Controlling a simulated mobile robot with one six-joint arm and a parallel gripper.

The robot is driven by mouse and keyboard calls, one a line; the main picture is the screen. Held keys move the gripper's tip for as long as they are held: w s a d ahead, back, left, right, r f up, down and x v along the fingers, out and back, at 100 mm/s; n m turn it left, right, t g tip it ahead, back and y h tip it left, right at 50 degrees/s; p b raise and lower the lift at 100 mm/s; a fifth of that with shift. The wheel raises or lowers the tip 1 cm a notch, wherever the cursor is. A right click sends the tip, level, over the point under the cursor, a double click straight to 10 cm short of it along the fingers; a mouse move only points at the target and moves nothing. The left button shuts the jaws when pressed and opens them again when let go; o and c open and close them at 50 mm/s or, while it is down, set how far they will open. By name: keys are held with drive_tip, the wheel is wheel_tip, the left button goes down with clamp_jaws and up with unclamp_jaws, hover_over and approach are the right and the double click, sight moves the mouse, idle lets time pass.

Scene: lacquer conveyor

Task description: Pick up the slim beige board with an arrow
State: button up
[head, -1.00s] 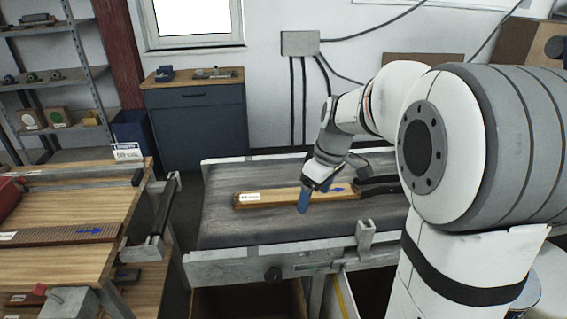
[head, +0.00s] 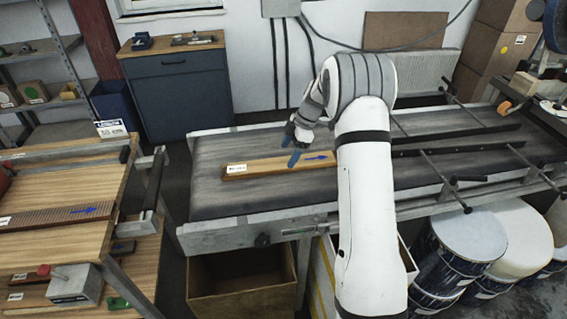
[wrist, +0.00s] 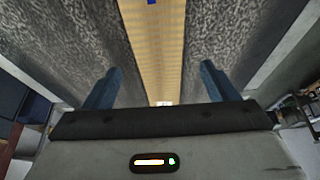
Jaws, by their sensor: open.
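The slim beige board (head: 265,167) lies flat on the dark conveyor belt, with a blue arrow pointing right and a white label at its left end. In the wrist view the board (wrist: 155,55) runs lengthwise between my two blue fingers. My gripper (head: 295,157) hangs over the board's right half, near the arrow; in the wrist view my gripper (wrist: 160,85) is open, with a gap on each side of the board. The board's far right end is partly hidden by my arm in the head view.
Black guide rails (head: 455,138) with cross rods stand over the belt to the right. A workbench (head: 75,175) at left holds a brown board with a blue arrow (head: 88,210). An open cardboard box (head: 245,285) and several drums (head: 465,245) stand below the conveyor. The belt's left part is clear.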

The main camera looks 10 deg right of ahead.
sight(283, 162)
drive_tip(key=p+x, duration=0.1)
drive_tip(key=x, duration=0.3)
drive_tip(key=shift+w+a+f, duration=0.1)
drive_tip(key=shift+a, duration=0.05)
drive_tip(key=shift+c, duration=0.3)
drive_tip(key=c, duration=1.2)
